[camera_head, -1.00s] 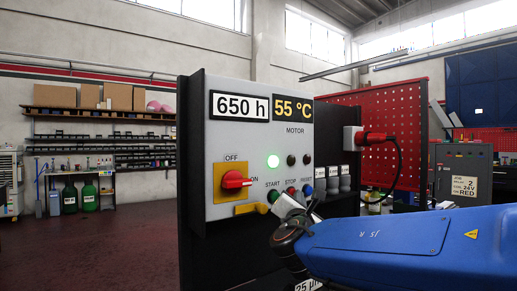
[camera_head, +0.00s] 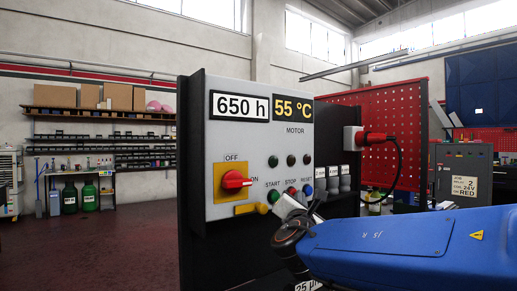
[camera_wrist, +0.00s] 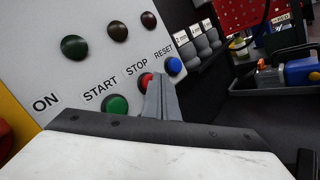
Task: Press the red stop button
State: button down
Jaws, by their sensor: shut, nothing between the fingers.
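The red stop button (camera_wrist: 145,79) sits under the STOP label on the grey control panel (camera_head: 232,145), between the green start button (camera_wrist: 115,105) and the blue reset button (camera_wrist: 173,65). My gripper (camera_wrist: 157,80) is shut and empty. In the wrist view its fingertips overlap the right part of the red button; they look to be at it, but contact is hard to judge. In the head view my gripper (camera_head: 284,204) is at the panel's lower right, just below the stop button (camera_head: 291,191). The lamps above the buttons, including the left one (camera_head: 273,161), are dark.
A red rotary switch (camera_head: 235,180) on a yellow plate is to the left on the panel, with a yellow handle (camera_head: 250,208) below it. Grey connectors (camera_head: 333,182) and a red plug with a cable (camera_head: 372,138) are to the right.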

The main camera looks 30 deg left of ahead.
jog(key=shift+d, duration=0.1)
jog(key=shift+s+d, duration=0.4)
jog(key=shift+d, duration=0.5)
jog(key=shift+s+d, duration=0.35)
jog(key=shift+d, duration=0.55)
jog(key=shift+s+d, duration=0.4)
jog(key=shift+d, duration=0.5)
